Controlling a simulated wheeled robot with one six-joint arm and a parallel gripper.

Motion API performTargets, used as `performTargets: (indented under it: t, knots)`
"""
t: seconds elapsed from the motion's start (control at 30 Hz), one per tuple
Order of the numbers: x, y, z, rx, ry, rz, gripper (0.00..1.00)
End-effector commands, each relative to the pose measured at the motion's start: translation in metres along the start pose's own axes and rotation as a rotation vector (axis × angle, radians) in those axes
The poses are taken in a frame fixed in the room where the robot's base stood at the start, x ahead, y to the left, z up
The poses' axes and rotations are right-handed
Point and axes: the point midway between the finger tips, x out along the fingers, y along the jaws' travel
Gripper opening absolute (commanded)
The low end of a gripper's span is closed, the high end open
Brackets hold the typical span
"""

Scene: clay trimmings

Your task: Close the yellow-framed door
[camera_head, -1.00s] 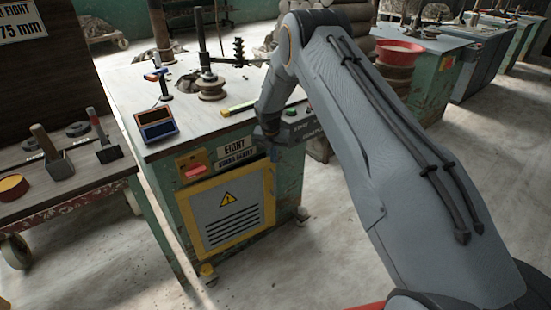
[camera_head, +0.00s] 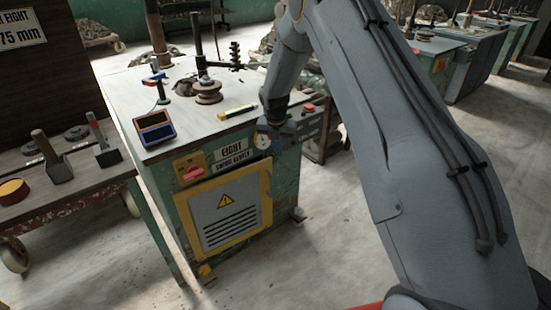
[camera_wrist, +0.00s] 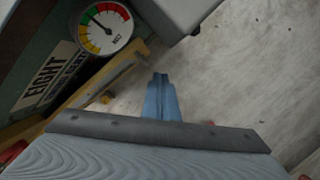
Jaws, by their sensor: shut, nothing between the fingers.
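The yellow-framed door (camera_head: 264,208) is on the front of the green machine cabinet, with a grey panel, a warning triangle and dark vent slots. It looks nearly flush with the cabinet front; I cannot tell whether a small gap is left. In the wrist view a yellow strip, which looks like its top edge (camera_wrist: 117,71), runs to the left of my fingers. My gripper (camera_head: 277,146) is just beyond the door's upper right corner, pointing down. Its blue fingers are together and empty in the wrist view (camera_wrist: 160,77), over the floor. Contact with the door is not visible.
A round gauge (camera_wrist: 106,27) and a grey control box (camera_head: 300,126) with a red button sit close by the gripper. The cabinet top (camera_head: 180,135) carries tools. The floor (camera_head: 330,240) right of the cabinet is clear.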

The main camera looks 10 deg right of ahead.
Motion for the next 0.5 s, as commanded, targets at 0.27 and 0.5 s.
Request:
performTargets:
  t: [0.27,0.5]
  knots:
    - [-0.002,-0.004,0.002,0.013,-0.022,0.016,0.00]
    - [0.069,-0.020,0.014,0.116,-0.172,0.156,0.00]
